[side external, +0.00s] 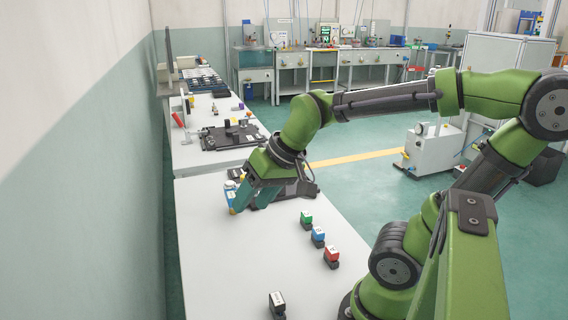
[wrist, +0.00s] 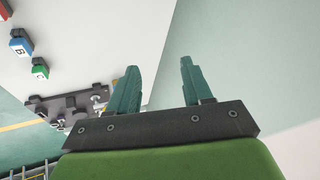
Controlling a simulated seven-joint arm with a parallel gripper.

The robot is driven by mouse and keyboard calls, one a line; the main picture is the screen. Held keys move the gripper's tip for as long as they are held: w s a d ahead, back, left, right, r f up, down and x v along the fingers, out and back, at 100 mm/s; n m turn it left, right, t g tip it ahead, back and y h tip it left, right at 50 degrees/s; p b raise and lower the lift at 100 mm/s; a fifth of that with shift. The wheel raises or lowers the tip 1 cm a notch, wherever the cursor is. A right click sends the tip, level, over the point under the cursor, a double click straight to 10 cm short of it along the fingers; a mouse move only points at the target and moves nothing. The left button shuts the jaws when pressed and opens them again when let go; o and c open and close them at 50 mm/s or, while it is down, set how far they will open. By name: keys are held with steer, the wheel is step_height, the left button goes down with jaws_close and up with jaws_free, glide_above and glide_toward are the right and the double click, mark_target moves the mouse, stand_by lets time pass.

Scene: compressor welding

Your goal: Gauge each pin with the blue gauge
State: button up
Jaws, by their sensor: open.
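The blue gauge, a small block with a white label (side external: 318,237), stands on the white table between a green and a red block. In the wrist view it shows at the upper left with the letter B (wrist: 20,43). My gripper (side external: 251,208) is open at the table's far left, with nothing seen between its fingers (wrist: 159,68). It is well apart from the blue gauge. A dark fixture (wrist: 75,104) with upright parts lies to the right of my gripper in the side view; which parts are pins I cannot tell.
The green block (side external: 306,219) and red block (side external: 331,257) flank the gauge. A dark block with a white label (side external: 277,304) stands at the front. The wall (side external: 95,170) is close at left. The table's middle is clear.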

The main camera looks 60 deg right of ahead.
steer(key=o, duration=0.3)
steer(key=w+d+m+g, duration=0.1)
steer(key=w+d+g, duration=0.1)
steer(key=w+d, duration=0.7)
steer(key=w, duration=0.3)
steer(key=shift+d+f+m+g+h, duration=0.3)
steer(key=shift+m+h, duration=0.1)
steer(key=m+g, duration=0.2)
steer(key=g, duration=0.1)
glide_above(231, 190)
steer(key=shift+f, duration=2.1)
steer(key=shift+h, duration=0.3)
steer(key=f, duration=1.6)
steer(key=shift+s+a, duration=0.1)
steer(key=shift+s, duration=0.1)
steer(key=shift+c, duration=0.4)
steer(key=shift+r, duration=0.1)
jaws_close()
steer(key=shift+r, duration=0.4)
steer(key=shift+r, duration=2.35)
